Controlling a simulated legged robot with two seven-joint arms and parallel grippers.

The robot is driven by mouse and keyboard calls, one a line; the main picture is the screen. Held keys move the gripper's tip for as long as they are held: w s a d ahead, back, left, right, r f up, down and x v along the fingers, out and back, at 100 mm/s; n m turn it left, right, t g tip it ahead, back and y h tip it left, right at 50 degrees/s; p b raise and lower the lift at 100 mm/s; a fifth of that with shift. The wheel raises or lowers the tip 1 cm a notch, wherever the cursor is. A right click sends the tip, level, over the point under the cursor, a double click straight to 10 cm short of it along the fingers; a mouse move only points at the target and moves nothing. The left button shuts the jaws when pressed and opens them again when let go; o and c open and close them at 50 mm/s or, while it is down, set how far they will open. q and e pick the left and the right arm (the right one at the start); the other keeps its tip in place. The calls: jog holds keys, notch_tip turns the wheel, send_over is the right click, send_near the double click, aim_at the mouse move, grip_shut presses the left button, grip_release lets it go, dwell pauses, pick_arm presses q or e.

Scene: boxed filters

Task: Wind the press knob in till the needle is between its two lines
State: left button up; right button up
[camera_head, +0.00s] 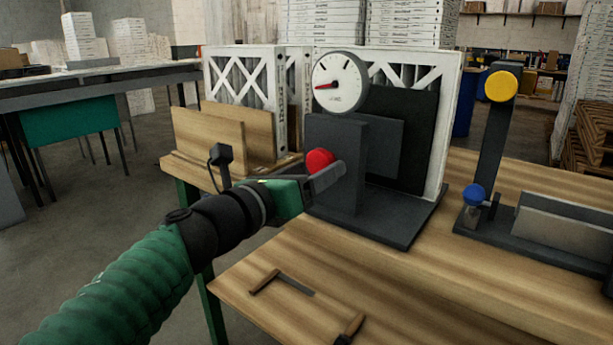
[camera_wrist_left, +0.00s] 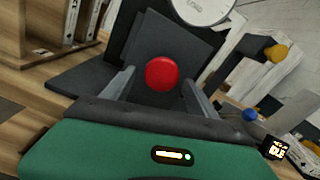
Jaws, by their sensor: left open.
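The round red knob (camera_head: 319,161) sits on the front of the dark grey press (camera_head: 336,192). In the left wrist view the knob (camera_wrist_left: 161,74) shows between my left gripper's fingers (camera_wrist_left: 160,79), with a gap on each side. My left gripper (camera_head: 326,177) is open at the knob; I cannot tell whether its fingertips reach around it. The white gauge (camera_head: 341,75) stands above the press, and its red needle (camera_head: 323,86) points left. Its two lines are too small to make out. A dark plate and a white-framed filter (camera_head: 450,105) stand behind the press. My right gripper is not in view.
A second dark stand with a yellow knob (camera_head: 501,86) and a blue knob (camera_head: 473,194) is at the right.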

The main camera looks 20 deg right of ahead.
pick_arm(q)
jog(key=p+v, duration=0.2)
jog(key=v, duration=1.4)
jog(key=shift+s+a, duration=0.2)
jog(key=shift+a, duration=0.15)
jog(key=shift+f, duration=0.1)
